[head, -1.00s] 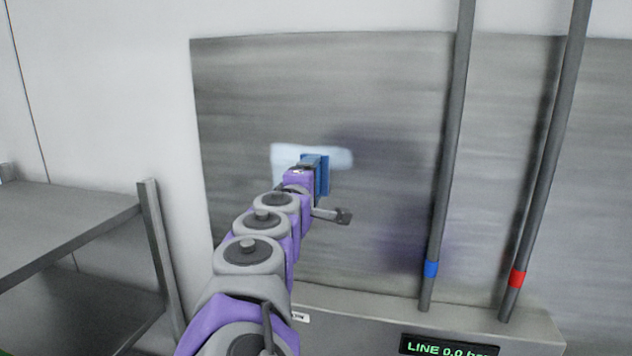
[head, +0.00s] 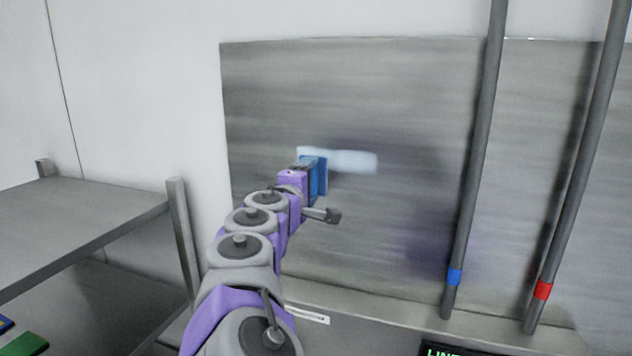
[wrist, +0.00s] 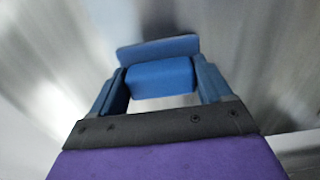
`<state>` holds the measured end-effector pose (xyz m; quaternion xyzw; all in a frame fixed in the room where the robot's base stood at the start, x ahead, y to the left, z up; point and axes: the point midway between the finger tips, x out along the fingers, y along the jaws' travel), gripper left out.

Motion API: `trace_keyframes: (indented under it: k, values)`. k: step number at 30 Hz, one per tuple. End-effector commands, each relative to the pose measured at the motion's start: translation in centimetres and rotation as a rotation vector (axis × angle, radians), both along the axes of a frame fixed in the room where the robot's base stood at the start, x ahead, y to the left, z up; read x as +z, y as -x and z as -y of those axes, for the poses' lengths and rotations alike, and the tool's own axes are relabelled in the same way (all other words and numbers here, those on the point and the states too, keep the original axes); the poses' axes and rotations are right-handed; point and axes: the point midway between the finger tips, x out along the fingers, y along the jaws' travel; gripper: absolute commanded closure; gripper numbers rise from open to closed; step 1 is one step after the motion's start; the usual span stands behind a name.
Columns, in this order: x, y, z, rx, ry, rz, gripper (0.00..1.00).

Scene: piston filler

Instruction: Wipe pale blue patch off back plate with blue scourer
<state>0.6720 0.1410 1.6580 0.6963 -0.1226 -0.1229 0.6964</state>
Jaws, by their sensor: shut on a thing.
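The back plate (head: 400,90) is a large brushed grey metal sheet on the wall in the head view. A pale blue patch (head: 350,161) shows on it as a smeared horizontal strip. The blue scourer (head: 322,176) is at the strip's left end, at or very near the plate, and hides part of that area. My gripper (head: 308,177) is shut on the scourer. In the wrist view, the scourer (wrist: 160,78) has a block between my two blue fingers and a wider pad beyond. Whether the pad touches the plate is hard to tell.
A grey shelf (head: 80,215) with a corner post is at left. A machine ledge with a display (head: 465,351) lies below.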

Motion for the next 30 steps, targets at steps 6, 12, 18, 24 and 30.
trace_keyframes:
  k: [6,12,18,24,30]
  values:
    - [0.0,-0.3,-1.1,0.003,0.0,0.0,0.5]
    - [0.1,-0.5,-1.9,0.004,0.001,0.002,0.5]
    - [0.1,-1.0,-3.4,0.002,0.002,0.0,0.5]
    - [0.1,-1.3,-4.6,0.002,0.001,0.001,0.5]
    - [0.9,-1.3,-4.5,0.001,0.0,0.002,0.5]
